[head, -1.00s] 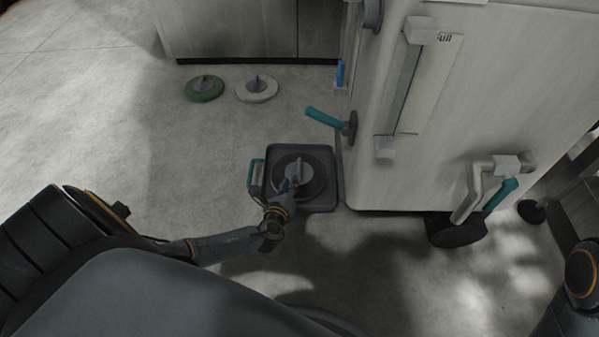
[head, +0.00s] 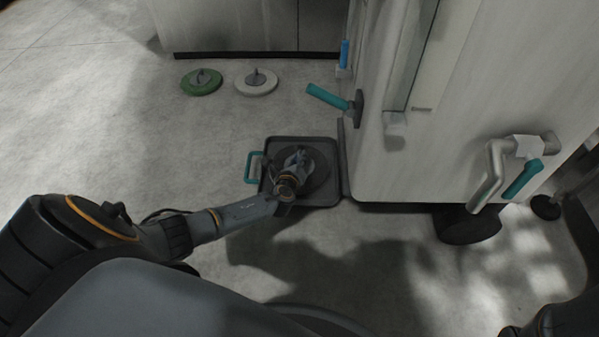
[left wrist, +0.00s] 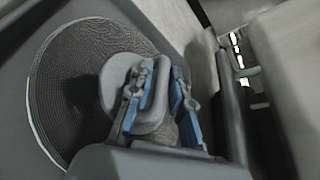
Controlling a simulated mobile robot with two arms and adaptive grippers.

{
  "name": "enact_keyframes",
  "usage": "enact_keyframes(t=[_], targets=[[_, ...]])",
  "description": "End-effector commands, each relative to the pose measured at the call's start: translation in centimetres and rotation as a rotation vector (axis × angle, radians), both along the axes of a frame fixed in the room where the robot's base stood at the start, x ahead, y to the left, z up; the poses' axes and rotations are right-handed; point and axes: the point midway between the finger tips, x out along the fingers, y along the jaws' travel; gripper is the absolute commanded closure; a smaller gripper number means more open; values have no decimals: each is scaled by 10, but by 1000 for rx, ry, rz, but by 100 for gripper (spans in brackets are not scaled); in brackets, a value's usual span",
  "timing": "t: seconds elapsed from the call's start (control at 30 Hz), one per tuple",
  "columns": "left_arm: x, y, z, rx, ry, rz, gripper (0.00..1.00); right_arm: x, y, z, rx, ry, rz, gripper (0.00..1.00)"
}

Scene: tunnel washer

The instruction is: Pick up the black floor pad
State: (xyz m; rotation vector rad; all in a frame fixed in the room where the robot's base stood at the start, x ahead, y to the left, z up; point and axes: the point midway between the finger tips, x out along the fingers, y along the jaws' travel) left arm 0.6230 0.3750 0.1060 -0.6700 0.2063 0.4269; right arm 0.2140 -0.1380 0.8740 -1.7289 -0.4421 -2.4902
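The black floor pad (head: 321,172) is a dark round disc with a grey upright grip in its middle. It lies in a shallow dark grey tray (head: 329,200) with a teal handle on its left side. In the left wrist view the ribbed disc (left wrist: 65,85) fills the left part, with the grey grip (left wrist: 158,100) upright on it. My left gripper (head: 296,160) is down over the pad's middle. In the left wrist view its blue-padded fingers (left wrist: 167,98) stand open on either side of the grip. Contact with the grip cannot be told. My right gripper is out of view.
A green pad (head: 200,84) and a white pad (head: 256,84) lie on the floor behind. The large white machine (head: 455,110), with teal-handled levers (head: 328,97), stands close at the tray's right. Floor to the left is clear.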

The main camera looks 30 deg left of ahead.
Motion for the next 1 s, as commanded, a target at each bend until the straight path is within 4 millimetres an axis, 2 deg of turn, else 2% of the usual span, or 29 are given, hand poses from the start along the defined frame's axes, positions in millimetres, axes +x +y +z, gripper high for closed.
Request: enact_keyframes(t=[0.23,0.27,0.33,0.37,0.77,1.0], targets=[[2,1,0,0,1,-1,80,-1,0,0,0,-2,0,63],[2,1,0,1,0,0,82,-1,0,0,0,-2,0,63],[2,1,0,1,0,0,97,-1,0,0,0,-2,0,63],[2,1,0,1,0,0,100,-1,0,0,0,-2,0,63],[2,1,2,1,0,0,100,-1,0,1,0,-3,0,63],[2,1,17,1,-1,-1,100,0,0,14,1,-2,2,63]])
